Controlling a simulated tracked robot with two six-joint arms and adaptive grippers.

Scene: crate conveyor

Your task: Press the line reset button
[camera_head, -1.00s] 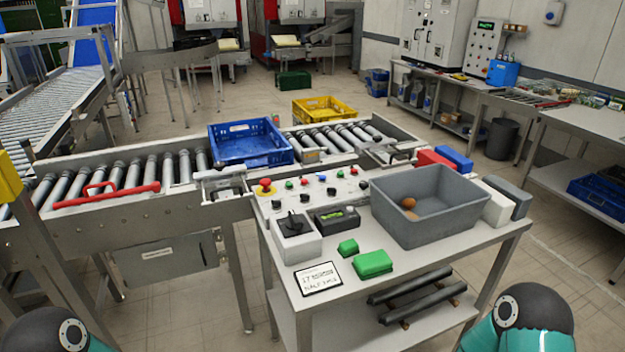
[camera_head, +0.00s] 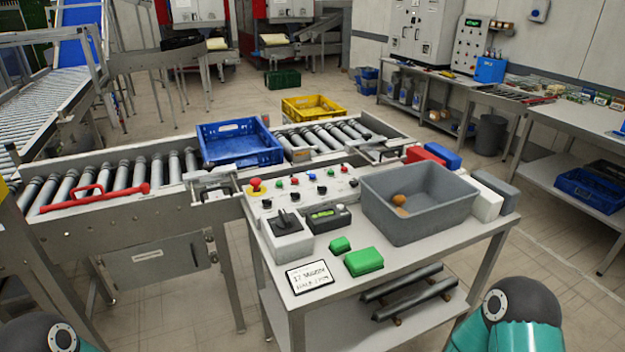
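A control panel (camera_head: 325,193) with several small coloured buttons and a red emergency knob (camera_head: 256,184) on a yellow base stands at the back of the metal table. The buttons are red, green, blue and black; their labels are too small to read, so I cannot tell which is the line reset button. A grey box with a black rotary switch (camera_head: 284,219) stands in front of the panel. Parts of both my arms show at the bottom left and bottom right corners. Neither gripper is in view.
A grey bin (camera_head: 420,217) with small orange-brown items stands on the table's right. Green blocks (camera_head: 363,262) and a sign card (camera_head: 310,277) lie at the front. A blue crate (camera_head: 239,146) sits on the roller conveyor, and a red bar (camera_head: 95,198) lies across the rollers.

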